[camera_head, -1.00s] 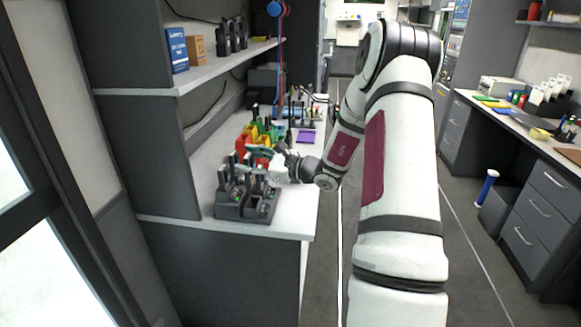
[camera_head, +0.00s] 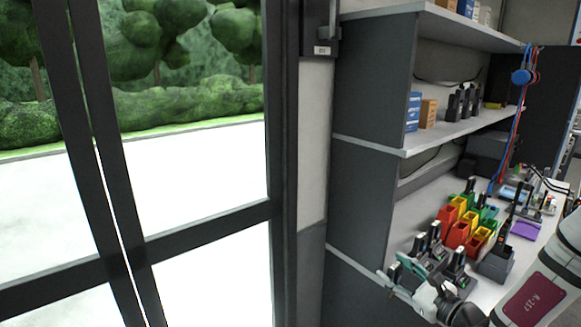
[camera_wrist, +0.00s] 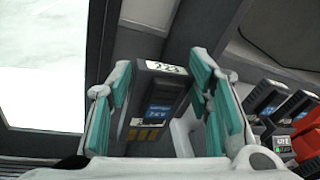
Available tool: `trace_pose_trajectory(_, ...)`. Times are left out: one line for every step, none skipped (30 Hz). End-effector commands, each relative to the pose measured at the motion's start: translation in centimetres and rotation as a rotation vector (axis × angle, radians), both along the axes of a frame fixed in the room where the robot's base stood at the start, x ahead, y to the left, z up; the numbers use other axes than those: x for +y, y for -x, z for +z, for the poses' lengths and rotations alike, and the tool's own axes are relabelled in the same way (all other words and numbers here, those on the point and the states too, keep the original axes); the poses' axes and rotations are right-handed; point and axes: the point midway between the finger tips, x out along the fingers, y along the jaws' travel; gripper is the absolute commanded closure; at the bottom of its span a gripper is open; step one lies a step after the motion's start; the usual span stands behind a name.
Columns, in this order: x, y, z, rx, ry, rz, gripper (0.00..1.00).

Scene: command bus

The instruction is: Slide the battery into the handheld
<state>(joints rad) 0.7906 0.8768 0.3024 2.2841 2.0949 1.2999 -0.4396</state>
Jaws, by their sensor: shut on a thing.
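My gripper (camera_head: 397,277) is at the lower right of the head view, by the near left side of the dark charger dock (camera_head: 460,280). In the wrist view its teal-padded fingers (camera_wrist: 162,90) are shut on a dark grey block, apparently the battery (camera_wrist: 158,98). The block has a pale label on top reading like 223 and a blue-marked face. Its pale-topped end also shows between the fingers in the head view (camera_head: 395,268). A black handheld-like device with an antenna (camera_head: 511,214) stands farther back; I cannot tell whether it is the task's handheld.
Red, yellow and green bins (camera_head: 459,232) stand behind the dock. A glazed door (camera_head: 287,170) is to the left. In the wrist view the dock with a lit display (camera_wrist: 282,143) is right of the fingers.

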Motion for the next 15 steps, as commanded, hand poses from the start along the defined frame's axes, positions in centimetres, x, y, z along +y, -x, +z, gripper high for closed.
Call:
trace_pose_trajectory(2.0,1.2,-0.3,0.007,-0.008,0.012,1.0)
trace_pose_trajectory(2.9,1.7,-0.5,0.006,-0.008,0.015,1.0)
trace_pose_trajectory(4.0,2.4,-0.8,0.006,-0.006,0.019,1.0)
trace_pose_trajectory(4.7,2.8,-0.9,0.005,-0.006,0.02,1.0)
trace_pose_trajectory(5.3,3.3,-1.1,0.004,-0.005,0.022,1.0)
trace_pose_trajectory(5.9,3.7,-1.2,0.004,-0.003,0.024,1.0)
trace_pose_trajectory(6.3,4.0,-1.3,0.003,-0.003,0.025,1.0)
trace_pose_trajectory(6.7,4.2,-1.4,0.002,-0.002,0.026,1.0)
trace_pose_trajectory(7.0,4.5,-1.5,0.001,-0.002,0.027,1.0)
trace_pose_trajectory(7.1,4.6,-1.5,-0.001,0.0,0.029,1.0)
trace_pose_trajectory(7.3,4.6,-1.5,-0.001,0.001,0.029,1.0)
trace_pose_trajectory(7.3,4.7,-1.5,-0.001,0.001,0.029,1.0)
trace_pose_trajectory(7.3,4.7,-1.5,-0.002,0.001,0.029,1.0)
trace_pose_trajectory(7.3,4.7,-1.6,-0.002,0.001,0.029,1.0)
trace_pose_trajectory(7.3,4.6,-1.6,-0.003,0.002,0.028,1.0)
